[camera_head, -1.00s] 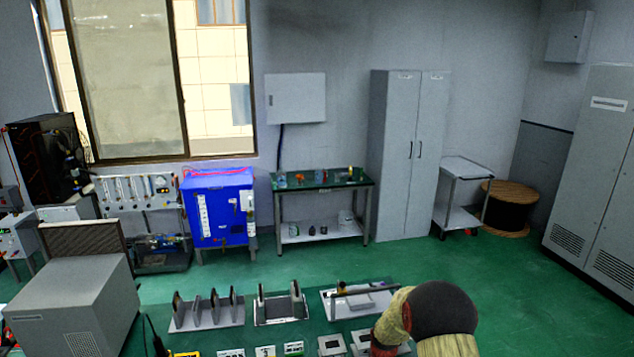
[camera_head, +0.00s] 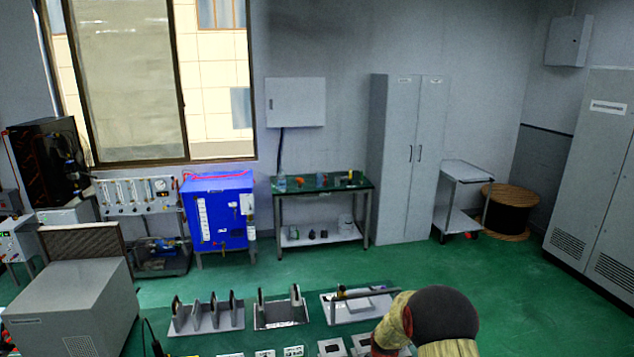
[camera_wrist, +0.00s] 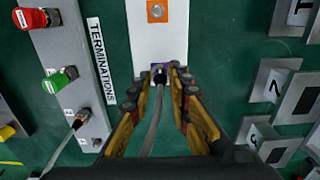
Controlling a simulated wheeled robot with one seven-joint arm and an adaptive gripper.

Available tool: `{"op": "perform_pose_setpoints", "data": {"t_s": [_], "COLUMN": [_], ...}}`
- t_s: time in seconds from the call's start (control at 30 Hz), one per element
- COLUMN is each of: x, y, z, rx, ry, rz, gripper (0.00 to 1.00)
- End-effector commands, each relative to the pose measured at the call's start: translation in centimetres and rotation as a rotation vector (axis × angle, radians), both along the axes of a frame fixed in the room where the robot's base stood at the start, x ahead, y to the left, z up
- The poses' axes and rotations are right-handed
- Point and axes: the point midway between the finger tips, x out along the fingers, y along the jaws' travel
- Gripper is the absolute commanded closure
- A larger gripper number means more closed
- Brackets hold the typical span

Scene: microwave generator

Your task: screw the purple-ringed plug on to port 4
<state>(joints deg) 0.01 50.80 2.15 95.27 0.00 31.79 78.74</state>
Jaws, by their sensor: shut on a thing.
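In the wrist view my gripper (camera_wrist: 160,80) is shut around a dark plug (camera_wrist: 157,73) with a grey cable trailing back toward the camera. A bit of purple (camera_wrist: 157,66) shows at the plug's far end, between the fingertips. The plug is over the near end of a white plate (camera_wrist: 160,38) that carries an orange square (camera_wrist: 157,11). I cannot tell whether the plug touches a port there, and no label reading 4 is visible. In the head view my gripper is hidden below the picture edge.
Left of the gripper is a grey strip marked TERMINATIONS (camera_wrist: 101,60), with a red cap (camera_wrist: 30,18), a green cap (camera_wrist: 57,83) and a cabled connector (camera_wrist: 80,121). Upright racks (camera_head: 207,314) stand on the green bench.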

Motion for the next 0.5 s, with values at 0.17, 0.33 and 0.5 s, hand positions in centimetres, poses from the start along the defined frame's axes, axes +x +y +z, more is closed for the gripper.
{"op": "perform_pose_setpoints", "data": {"t_s": [0.17,0.33,0.5], "x": [0.03,0.05,0.07], "y": [0.01,0.00,0.00], "z": [0.01,0.04,0.32], "rx": [0.000,0.000,0.000], "ry": [-0.001,-0.001,-0.002], "rz": [0.000,0.000,0.000], "gripper": [1.00,1.00,1.00]}}
